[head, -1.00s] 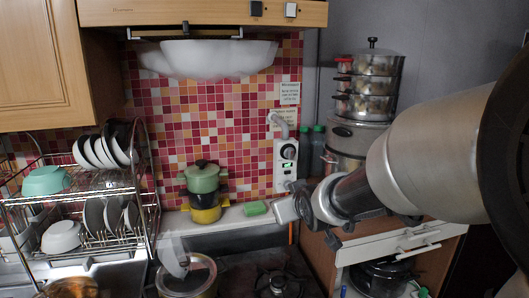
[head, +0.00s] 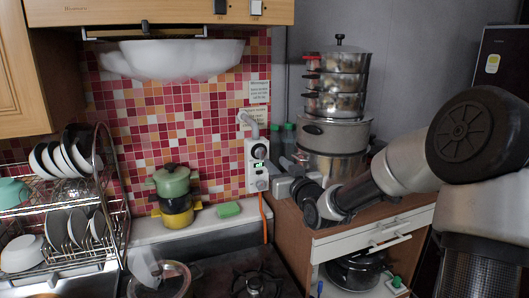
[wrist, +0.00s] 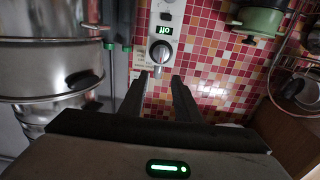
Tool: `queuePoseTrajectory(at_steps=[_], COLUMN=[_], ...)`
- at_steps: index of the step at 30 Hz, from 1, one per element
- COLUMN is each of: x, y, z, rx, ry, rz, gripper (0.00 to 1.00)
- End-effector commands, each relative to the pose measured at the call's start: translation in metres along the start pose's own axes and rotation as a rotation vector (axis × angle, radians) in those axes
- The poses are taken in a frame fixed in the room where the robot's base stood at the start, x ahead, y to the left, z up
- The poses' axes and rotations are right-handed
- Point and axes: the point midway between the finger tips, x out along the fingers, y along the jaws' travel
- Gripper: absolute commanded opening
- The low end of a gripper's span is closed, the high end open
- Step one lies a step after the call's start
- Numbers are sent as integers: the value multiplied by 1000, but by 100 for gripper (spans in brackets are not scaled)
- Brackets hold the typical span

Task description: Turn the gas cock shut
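A white wall unit (head: 258,174) hangs on the tiled wall. It has a dark round dial (head: 260,152), a small lit display (head: 258,164) and a grey fitting (head: 261,185) below, with an orange hose (head: 265,222) running down. I cannot tell which part is the gas cock. In the wrist view the dial (wrist: 160,52) has a pale grip, and the display (wrist: 165,31) reads "off" upside down. My gripper (head: 280,174) is just right of the unit in the head view. In the wrist view its fingers (wrist: 160,80) are apart and empty, with the dial beyond and between their tips.
Stacked steel pots (head: 334,135) and green-capped bottles (head: 289,138) stand right of the unit. A stove burner (head: 256,283) lies below. A drawer (head: 375,232) is under my arm.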

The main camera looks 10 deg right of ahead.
Motion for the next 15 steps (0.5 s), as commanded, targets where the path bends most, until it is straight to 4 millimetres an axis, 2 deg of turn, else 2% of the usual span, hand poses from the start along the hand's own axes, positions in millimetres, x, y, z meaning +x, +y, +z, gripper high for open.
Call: queuePoseTrajectory(at_steps=[3,9,15], x=[28,69,95], y=[-1,-1,0], z=[-2,-2,-1], rx=[5,3,1], ry=[1,0,0], rz=[-2,0,0], gripper=[30,30,30])
